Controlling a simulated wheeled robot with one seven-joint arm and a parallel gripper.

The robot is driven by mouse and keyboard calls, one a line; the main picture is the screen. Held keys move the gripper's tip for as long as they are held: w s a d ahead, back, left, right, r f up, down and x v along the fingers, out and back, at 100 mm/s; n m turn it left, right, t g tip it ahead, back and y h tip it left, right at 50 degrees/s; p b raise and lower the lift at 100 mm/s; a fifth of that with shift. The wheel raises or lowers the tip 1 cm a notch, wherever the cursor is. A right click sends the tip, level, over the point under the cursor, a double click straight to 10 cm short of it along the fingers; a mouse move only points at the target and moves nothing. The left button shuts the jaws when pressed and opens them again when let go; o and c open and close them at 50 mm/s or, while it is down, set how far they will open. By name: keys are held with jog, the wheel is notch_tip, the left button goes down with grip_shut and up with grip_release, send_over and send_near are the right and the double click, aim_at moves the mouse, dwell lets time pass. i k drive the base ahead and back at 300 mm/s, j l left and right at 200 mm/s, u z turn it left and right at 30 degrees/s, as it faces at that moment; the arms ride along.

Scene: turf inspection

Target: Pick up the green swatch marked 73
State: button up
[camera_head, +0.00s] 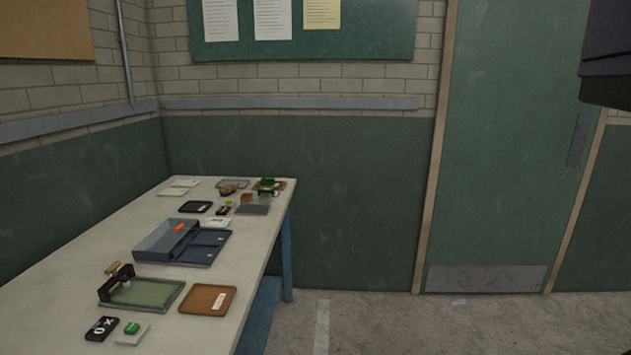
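No number 73 can be read on anything from here, so I cannot tell which piece is the green swatch. A small green piece (132,327) sits on a white block at the near end of the table. A tiny bright green piece (229,202) lies farther back, among small items. A darker green object (268,184) is at the far right corner on a brown base. A tray with a flat green surface (146,293) lies nearer, with a dark fixture and wooden handle at its back left.
The long pale table (60,287) runs along the left wall. It bears a blue-grey divided tray (203,249) with an orange piece, a brown tray (207,299), a black block with white marks (102,328) and a black tray (195,207). Floor to the right is clear before a green door (510,150).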

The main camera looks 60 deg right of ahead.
aim_at(269, 181)
jog(key=z, duration=1.25)
jog(key=u, duration=0.3)
jog(key=i+l+u, duration=0.15)
jog(key=i+u, duration=0.2)
jog(key=i+l+u, duration=0.3)
jog(key=i+l, duration=0.35)
jog(key=i+l+u, duration=0.15)
jog(key=i+l, duration=0.55)
jog(key=l, duration=0.3)
jog(key=i+l+u, duration=0.15)
jog(key=i+l, duration=0.55)
jog(key=l, duration=0.25)
jog(key=u, duration=0.05)
